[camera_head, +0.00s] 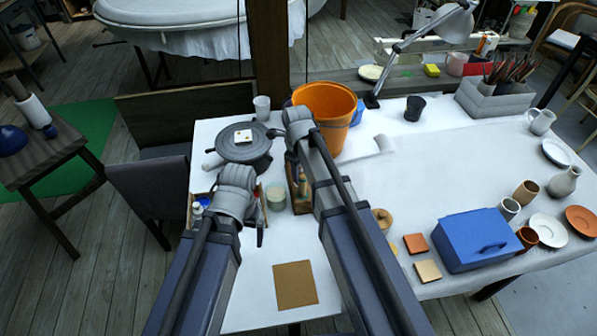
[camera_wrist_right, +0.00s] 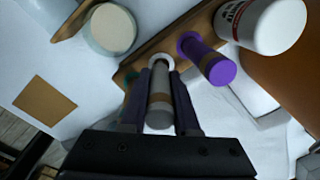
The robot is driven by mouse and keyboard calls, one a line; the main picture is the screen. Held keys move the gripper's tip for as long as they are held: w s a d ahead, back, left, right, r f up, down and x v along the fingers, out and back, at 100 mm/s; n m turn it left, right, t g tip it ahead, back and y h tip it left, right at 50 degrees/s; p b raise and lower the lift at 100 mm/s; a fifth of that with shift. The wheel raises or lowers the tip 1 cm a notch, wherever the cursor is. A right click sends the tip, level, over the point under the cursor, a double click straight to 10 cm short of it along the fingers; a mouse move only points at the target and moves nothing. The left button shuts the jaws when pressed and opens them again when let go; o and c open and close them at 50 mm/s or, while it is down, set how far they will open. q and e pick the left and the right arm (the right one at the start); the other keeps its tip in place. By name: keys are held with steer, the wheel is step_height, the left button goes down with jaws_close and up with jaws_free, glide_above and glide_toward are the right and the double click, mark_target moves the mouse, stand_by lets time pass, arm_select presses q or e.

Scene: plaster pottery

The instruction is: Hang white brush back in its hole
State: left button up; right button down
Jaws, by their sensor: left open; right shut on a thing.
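The white brush (camera_wrist_right: 160,105) has a pale grey-white handle with a brown band. My right gripper (camera_wrist_right: 161,88) is shut on it in the right wrist view. The far end of the brush meets a white-ringed hole (camera_wrist_right: 162,60) in the wooden rack (camera_wrist_right: 135,65); I cannot tell how deep it sits. In the head view the rack (camera_head: 301,205) is partly hidden by my right arm, and the right fingertips are hidden. My left gripper (camera_head: 258,228) is open and empty, left of the rack.
A purple brush (camera_wrist_right: 218,68) hangs in the purple-ringed hole beside the white one. A white labelled jar (camera_wrist_right: 270,22) and a pale green cup (camera_wrist_right: 110,28) stand close to the rack. An orange bucket (camera_head: 327,108) stands behind. A brown square (camera_head: 295,285) lies in front.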

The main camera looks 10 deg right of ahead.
steer(key=shift+f, duration=0.3)
steer(key=shift+f+b, duration=0.25)
steer(key=shift+b, duration=0.2)
steer(key=c, duration=0.6)
jaws_free()
steer(key=r+p, duration=0.7)
steer(key=p, duration=0.1)
steer(key=shift+s+a+r, duration=0.15)
steer(key=shift+s+r, duration=0.1)
steer(key=shift+r, duration=0.15)
